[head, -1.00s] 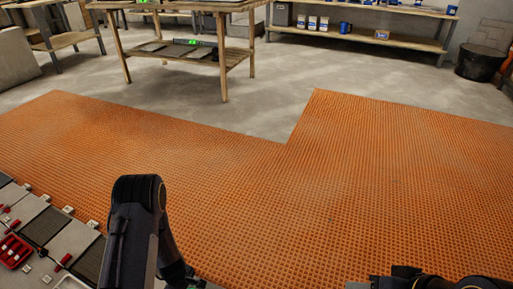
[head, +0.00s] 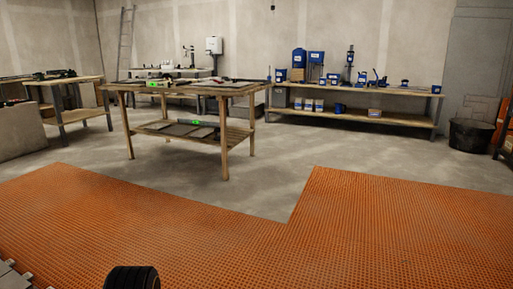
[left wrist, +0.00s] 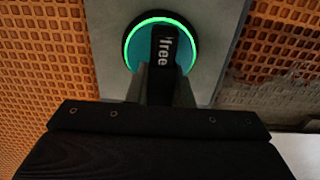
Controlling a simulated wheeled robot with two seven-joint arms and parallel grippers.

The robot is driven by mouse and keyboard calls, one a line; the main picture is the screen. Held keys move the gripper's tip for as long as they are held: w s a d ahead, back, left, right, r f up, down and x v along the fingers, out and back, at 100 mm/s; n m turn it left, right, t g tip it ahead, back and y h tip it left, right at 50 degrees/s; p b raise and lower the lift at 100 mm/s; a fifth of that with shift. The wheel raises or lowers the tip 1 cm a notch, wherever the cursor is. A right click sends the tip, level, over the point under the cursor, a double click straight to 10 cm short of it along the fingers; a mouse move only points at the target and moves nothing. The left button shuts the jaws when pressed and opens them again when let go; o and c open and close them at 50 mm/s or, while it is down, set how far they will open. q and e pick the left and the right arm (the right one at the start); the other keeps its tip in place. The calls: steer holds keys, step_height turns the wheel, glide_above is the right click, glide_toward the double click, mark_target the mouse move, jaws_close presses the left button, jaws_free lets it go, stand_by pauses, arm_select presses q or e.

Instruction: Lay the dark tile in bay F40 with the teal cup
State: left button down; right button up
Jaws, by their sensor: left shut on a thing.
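In the left wrist view my left gripper (left wrist: 161,74) is shut on the black handle of the teal cup (left wrist: 139,52). The handle reads "free" and a green ring glows around the cup. The cup is over a light grey tile (left wrist: 107,20); whether it touches the tile I cannot tell. Flat dark grey pieces, perhaps tiles, lie on the lower shelf (head: 236,138) of the wooden worktable. I cannot make out a dark tile or the mark F40 near the cup. My right gripper is not in view.
Orange grid matting (head: 200,225) covers the near floor, with bare concrete (head: 290,165) beyond. The worktable (head: 137,97) stands mid-room. A long bench (head: 358,116) with blue items is at the back right, near a black bucket (head: 471,134). Grey pieces (head: 14,280) show at lower left.

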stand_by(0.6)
arm_select(q)
steer(key=shift+r+p, duration=3.9)
steer(key=shift+r, duration=1.15)
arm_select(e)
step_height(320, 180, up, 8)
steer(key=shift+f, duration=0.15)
